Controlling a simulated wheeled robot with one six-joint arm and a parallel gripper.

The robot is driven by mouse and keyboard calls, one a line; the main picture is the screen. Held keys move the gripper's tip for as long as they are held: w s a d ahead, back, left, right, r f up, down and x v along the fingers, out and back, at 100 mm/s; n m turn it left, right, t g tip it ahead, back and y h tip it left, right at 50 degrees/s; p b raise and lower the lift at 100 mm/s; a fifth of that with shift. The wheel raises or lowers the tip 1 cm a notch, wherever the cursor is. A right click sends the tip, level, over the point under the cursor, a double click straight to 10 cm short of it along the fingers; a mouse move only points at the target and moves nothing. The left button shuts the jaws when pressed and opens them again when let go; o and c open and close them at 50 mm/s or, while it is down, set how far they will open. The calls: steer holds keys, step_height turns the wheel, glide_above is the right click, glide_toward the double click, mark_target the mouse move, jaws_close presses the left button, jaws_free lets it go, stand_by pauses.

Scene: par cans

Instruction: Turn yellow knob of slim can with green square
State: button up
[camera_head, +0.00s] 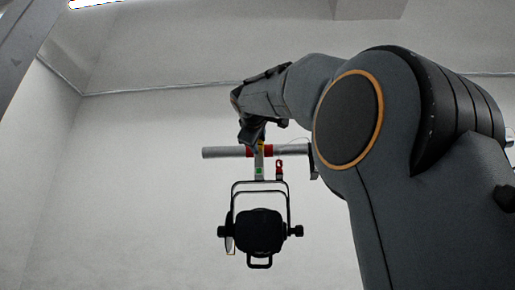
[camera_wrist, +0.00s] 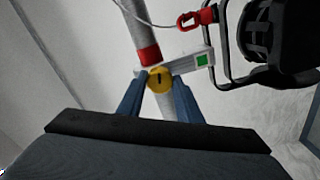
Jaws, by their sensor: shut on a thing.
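A black slim can (camera_head: 258,231) hangs in a yoke below a horizontal grey pipe (camera_head: 222,153) in the head view. A clamp with a green square (camera_head: 258,170) joins it to the pipe. The green square also shows in the wrist view (camera_wrist: 202,60), on the clamp's grey bar (camera_wrist: 181,64). The yellow knob (camera_wrist: 159,79) with a dark slot mark sits at the clamp's end. My gripper (camera_wrist: 160,83) has its two blue fingers on either side of the knob, shut on it. In the head view my gripper (camera_head: 251,134) is at the pipe from above, and its fingers are mostly hidden.
Red bands (camera_wrist: 149,55) wrap the pipe beside the clamp. A red hook (camera_wrist: 189,20) on a thin safety cable hangs close to the clamp. The can's yoke (camera_wrist: 222,71) is to the right in the wrist view. Plain grey walls leave free room left of the can.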

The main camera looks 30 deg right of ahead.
steer(key=n+b, duration=0.2)
steer(key=n, duration=0.7)
steer(key=n+b, duration=0.3)
steer(key=n, duration=0.6)
steer(key=n+b, duration=0.2)
steer(key=n, duration=0.7)
steer(key=shift+w+a+r+n+b, duration=0.1)
steer(key=shift+w+r+n+b, duration=0.05)
steer(key=shift+r+n+b, duration=0.25)
stand_by(1.2)
steer(key=shift+f+m, duration=0.2)
steer(key=shift+m, duration=0.1)
stand_by(0.4)
